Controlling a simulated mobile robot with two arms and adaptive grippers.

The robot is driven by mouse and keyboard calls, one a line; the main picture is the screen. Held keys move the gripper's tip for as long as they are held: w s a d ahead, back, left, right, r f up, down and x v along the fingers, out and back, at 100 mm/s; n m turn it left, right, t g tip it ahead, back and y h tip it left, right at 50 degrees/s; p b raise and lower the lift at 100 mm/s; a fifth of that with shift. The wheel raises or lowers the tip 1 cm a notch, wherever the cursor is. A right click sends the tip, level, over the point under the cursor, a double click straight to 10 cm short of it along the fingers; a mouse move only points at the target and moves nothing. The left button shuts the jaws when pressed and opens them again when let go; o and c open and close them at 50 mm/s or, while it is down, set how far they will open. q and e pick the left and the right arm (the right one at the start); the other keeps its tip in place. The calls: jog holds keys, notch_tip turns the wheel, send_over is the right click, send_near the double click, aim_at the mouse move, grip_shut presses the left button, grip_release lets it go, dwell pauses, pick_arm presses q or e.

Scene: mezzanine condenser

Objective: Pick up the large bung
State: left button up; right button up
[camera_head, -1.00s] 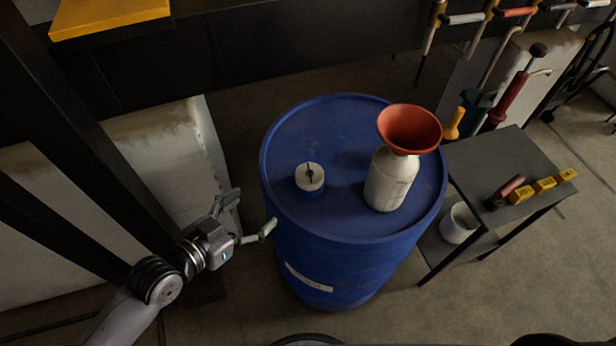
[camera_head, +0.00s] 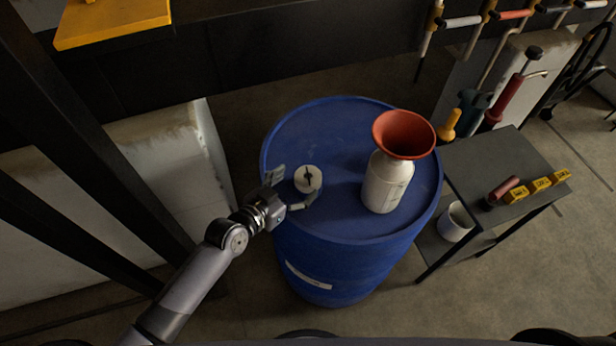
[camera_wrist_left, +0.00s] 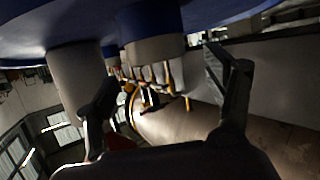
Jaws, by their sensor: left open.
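The large bung, a round white cap on a blue base with a dark slot in its top (camera_head: 308,178), sits on the left part of the blue drum's lid (camera_head: 325,118). My left gripper (camera_head: 296,186) is open, at the drum's left rim, with one finger on each side of the bung's near side. I cannot tell if either finger touches it. In the left wrist view the picture is upside down; the bung (camera_wrist_left: 157,50) shows between the two open fingers (camera_wrist_left: 165,95). My right gripper is not in view.
A white bottle (camera_head: 386,183) with a red funnel (camera_head: 404,134) stands on the drum, right of the bung. A dark side table (camera_head: 485,165) at right holds yellow blocks and a red-handled item.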

aim_at(311, 174)
pick_arm(q)
jog(key=shift+x, duration=1.75)
jog(key=shift+s+d, duration=0.1)
jog(key=shift+s, duration=0.05)
jog(key=shift+c, duration=0.3)
jog(key=c, duration=1.2)
jog(key=shift+o, duration=0.2)
jog(key=shift+r, duration=0.1)
